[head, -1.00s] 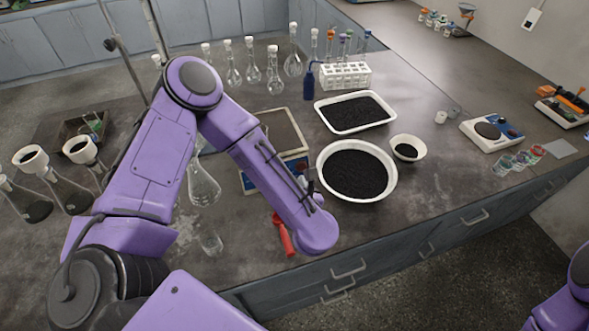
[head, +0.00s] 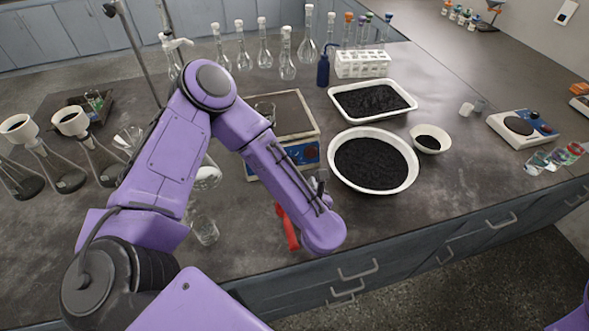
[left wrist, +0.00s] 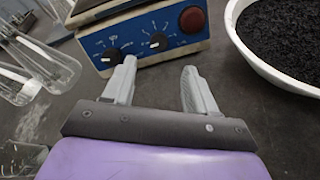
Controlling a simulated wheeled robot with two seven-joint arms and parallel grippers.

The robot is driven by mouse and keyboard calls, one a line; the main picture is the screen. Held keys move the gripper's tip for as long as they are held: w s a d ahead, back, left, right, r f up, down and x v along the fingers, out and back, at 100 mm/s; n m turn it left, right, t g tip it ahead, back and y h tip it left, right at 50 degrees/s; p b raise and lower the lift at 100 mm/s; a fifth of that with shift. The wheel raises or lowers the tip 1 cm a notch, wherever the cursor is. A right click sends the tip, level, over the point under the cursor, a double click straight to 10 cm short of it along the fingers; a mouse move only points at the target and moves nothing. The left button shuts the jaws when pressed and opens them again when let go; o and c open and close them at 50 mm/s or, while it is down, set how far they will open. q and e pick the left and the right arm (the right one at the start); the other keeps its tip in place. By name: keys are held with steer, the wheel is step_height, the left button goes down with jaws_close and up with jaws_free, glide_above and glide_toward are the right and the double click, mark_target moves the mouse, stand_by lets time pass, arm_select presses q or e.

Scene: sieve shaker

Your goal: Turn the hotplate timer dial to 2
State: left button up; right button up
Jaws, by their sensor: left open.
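The hotplate (head: 285,115) stands on the bench in the head view, partly behind my left forearm. My right gripper is out of view.
A white bowl of black granules (head: 414,172) stands right of the hotplate. A red-handled tool (head: 287,228) lies in front of it, near the bench edge. Glass flasks (left wrist: 45,65) stand left of the gripper.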

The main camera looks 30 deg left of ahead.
arm_select(q)
steer(key=p+x, duration=0.2)
steer(key=x, duration=0.6)
steer(key=shift+w+a, duration=0.1)
steer(key=shift+a, duration=0.2)
steer(key=shift+w+a+f, duration=0.15)
steer(key=shift+w+a, duration=0.05)
steer(key=c, duration=1.1)
steer(key=shift+o, duration=0.2)
